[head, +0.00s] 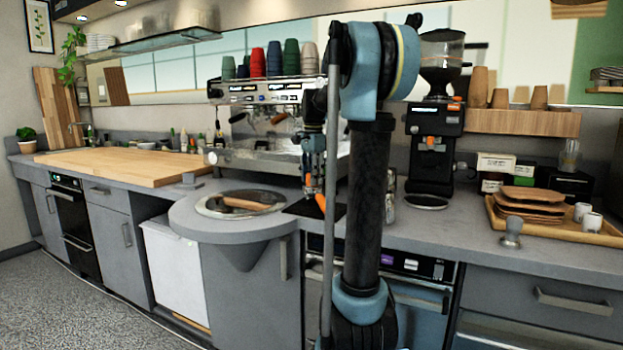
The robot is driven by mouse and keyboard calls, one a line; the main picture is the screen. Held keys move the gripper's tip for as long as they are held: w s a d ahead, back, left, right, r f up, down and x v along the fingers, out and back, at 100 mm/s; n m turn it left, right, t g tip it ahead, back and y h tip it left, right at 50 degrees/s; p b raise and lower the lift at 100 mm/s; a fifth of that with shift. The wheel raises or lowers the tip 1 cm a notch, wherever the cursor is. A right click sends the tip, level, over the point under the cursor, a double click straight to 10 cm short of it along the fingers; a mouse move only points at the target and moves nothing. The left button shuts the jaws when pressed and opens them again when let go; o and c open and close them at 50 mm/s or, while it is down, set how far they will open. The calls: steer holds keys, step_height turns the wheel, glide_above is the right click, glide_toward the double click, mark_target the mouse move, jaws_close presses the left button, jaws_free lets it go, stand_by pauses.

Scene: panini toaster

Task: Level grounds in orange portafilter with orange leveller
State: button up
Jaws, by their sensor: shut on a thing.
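My gripper (314,168) points down over the dark mat (300,209) on the counter, in front of the espresso machine. It is shut on a small orange thing (308,181), too small here to tell for sure whether it is the orange leveller. Another orange piece (321,203) shows just below at the mat, perhaps the handle of the orange portafilter. My arm covers the area just right of it. The coffee grounds cannot be seen, nor whether the held thing touches the portafilter.
The espresso machine (262,112) with coloured cups stands behind. A round knock-out basin (213,207) with a wooden-handled tool is left of the mat. The grinder (437,130), a tamper (512,236) and a wooden tray (560,232) are to the right. The wooden board (120,163) is clear.

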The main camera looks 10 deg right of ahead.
steer(key=shift+m, duration=2)
steer(key=shift+n, duration=2)
steer(key=shift+r, duration=0.1)
steer(key=shift+r, duration=2.95)
